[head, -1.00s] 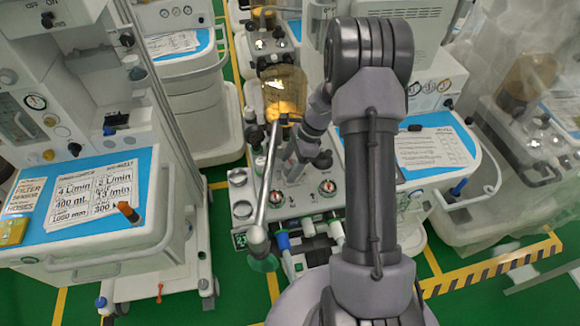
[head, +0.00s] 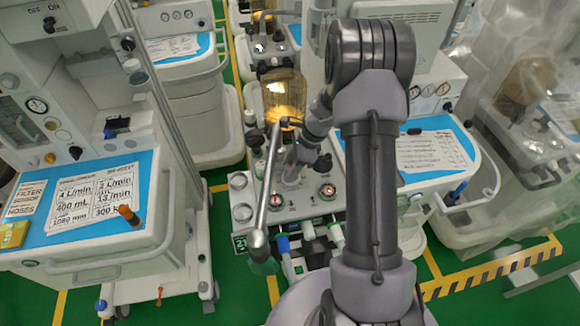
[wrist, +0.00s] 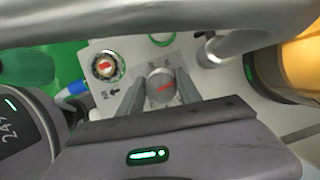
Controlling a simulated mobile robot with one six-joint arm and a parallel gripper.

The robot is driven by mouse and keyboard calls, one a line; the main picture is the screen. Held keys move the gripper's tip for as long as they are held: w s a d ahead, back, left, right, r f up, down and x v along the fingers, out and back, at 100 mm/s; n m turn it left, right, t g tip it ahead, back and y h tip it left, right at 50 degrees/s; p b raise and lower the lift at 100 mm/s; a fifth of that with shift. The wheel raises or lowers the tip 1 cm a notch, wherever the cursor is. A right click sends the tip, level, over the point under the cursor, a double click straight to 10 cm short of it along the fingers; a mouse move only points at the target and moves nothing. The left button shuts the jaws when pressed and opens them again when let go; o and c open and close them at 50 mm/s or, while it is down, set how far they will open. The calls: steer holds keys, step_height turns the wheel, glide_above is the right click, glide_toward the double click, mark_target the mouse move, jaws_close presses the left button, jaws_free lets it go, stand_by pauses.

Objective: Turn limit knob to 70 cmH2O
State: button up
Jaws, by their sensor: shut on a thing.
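In the head view my gripper (head: 292,174) reaches down to the panel (head: 306,207) between the machine's parts. The knob cannot be made out there, and I cannot read a value on its scale.
A red-centred dial (wrist: 104,66) is beside the knob. A grey metal pole (head: 267,185) passes close to my gripper on the left. An amber canister (head: 285,95) stands behind. Carts with blue tops (head: 60,210) stand on both sides.

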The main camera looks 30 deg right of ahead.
steer(key=m, duration=0.2)
steer(key=m+t+h, duration=0.1)
steer(key=m, duration=0.2)
steer(key=shift+t, duration=0.3)
steer(key=m+h, duration=0.1)
steer(key=m, duration=0.1)
steer(key=m+t+h, duration=0.1)
steer(key=m, duration=0.2)
steer(key=shift+w+d+m+b, duration=0.1)
steer(key=shift+m+b, duration=0.2)
steer(key=shift+b, duration=0.1)
steer(key=o, duration=1.4)
steer(key=shift+c, duration=0.2)
steer(key=p+v, duration=0.9)
steer(key=v, duration=0.8)
steer(key=shift+r+p, duration=0.2)
steer(key=shift+p, duration=0.2)
